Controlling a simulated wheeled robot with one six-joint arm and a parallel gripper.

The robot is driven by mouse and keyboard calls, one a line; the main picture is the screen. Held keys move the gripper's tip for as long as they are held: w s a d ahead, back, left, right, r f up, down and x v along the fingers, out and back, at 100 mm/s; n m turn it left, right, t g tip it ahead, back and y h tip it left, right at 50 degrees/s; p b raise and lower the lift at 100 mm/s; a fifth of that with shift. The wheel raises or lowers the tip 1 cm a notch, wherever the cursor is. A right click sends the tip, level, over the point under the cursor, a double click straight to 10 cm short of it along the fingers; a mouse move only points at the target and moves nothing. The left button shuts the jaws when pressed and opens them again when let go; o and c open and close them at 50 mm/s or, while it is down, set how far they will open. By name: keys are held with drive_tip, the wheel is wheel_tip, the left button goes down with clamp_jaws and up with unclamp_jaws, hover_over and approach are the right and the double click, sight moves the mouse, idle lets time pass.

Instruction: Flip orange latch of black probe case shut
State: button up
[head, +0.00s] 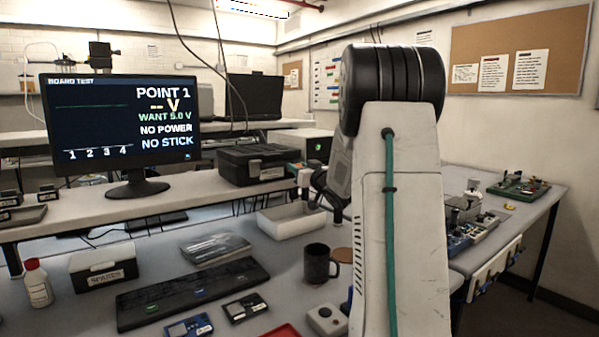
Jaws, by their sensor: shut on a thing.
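The black probe case (243,168) appears to be the dark case with a pale label on the raised back shelf, left of my arm. Its lid looks down. My gripper (316,202) is just right of and lower than the case, partly hidden by my own arm. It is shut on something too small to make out. I cannot tell whether it touches the case.
A white open tray (287,226) lies below the gripper. A black mug (317,265), a dark keyboard-like bar (190,293) and a white-lidded box (103,268) stand on the front bench. A monitor (125,130) stands left of the case.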

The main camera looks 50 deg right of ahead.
drive_tip(key=g, duration=0.2)
drive_tip(key=w+r+g, duration=0.1)
drive_tip(key=shift+d+r+g+y, duration=0.15)
drive_tip(key=shift+r+g+y, duration=0.15)
drive_tip(key=shift+g+y, duration=0.1)
drive_tip(key=shift+w+d+r+g+y, duration=0.1)
drive_tip(key=shift+w+r+g+y, duration=0.2)
drive_tip(key=shift+g, duration=0.6)
drive_tip(key=shift+w+d+r+g+y, duration=0.1)
drive_tip(key=shift+w+r+g+y, duration=0.15)
drive_tip(key=shift+g, duration=0.65)
drive_tip(key=shift+w, duration=0.1)
drive_tip(key=o, duration=1)
drive_tip(key=v, duration=0.7)
drive_tip(key=shift+s+a+r, duration=0.1)
drive_tip(key=shift+s+r, duration=0.15)
drive_tip(key=shift+s, duration=0.05)
